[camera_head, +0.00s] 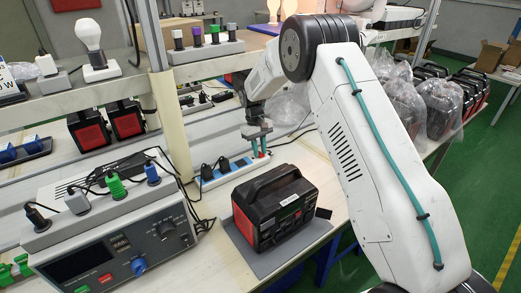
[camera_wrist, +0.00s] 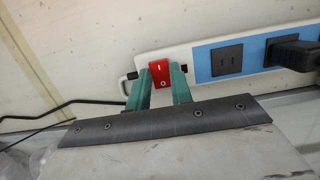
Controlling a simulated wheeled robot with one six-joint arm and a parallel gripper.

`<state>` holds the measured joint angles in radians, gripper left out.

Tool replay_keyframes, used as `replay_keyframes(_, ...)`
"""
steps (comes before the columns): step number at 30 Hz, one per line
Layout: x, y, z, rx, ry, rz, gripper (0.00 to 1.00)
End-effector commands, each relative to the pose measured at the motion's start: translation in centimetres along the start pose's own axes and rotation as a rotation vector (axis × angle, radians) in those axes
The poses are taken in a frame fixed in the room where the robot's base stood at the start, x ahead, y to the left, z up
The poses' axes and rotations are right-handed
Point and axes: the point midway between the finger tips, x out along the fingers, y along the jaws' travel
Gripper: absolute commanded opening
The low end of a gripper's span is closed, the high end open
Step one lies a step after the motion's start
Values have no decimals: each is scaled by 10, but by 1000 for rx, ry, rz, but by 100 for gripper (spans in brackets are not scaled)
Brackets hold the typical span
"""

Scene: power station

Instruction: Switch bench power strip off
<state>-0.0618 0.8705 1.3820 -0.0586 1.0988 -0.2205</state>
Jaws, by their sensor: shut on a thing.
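The bench power strip (camera_head: 207,183) is white with blue sockets and lies on the bench behind a black power station. In the wrist view the strip (camera_wrist: 203,66) slopes slightly up to the right. Its red rocker switch (camera_wrist: 159,73) with small white marks is at the left end. My gripper (camera_head: 258,152) is over the right end of the strip in the head view. In the wrist view the green fingers of my gripper (camera_wrist: 160,88) are on either side of the red switch, closed on it. Which way the rocker is tilted is hard to tell.
Black plugs (camera_head: 222,164) sit in the strip. The black power station (camera_head: 272,205) stands on a grey mat in front. A test unit (camera_head: 115,235) with coloured plugs is at left. A shelf post (camera_head: 172,125) rises left of the strip. Bagged units (camera_head: 440,108) stand at right.

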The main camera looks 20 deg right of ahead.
Motion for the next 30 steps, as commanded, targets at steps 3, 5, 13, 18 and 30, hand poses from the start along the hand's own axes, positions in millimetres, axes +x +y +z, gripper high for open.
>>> replay_keyframes(3,0,0,-2,0,-38,2,0)
replay_keyframes(5,0,0,-1,1,-44,2,0)
replay_keyframes(13,0,0,-1,1,-44,2,27)
replay_keyframes(18,0,0,-1,1,-44,1,44)
replay_keyframes(30,-22,0,3,1,-41,2,44)
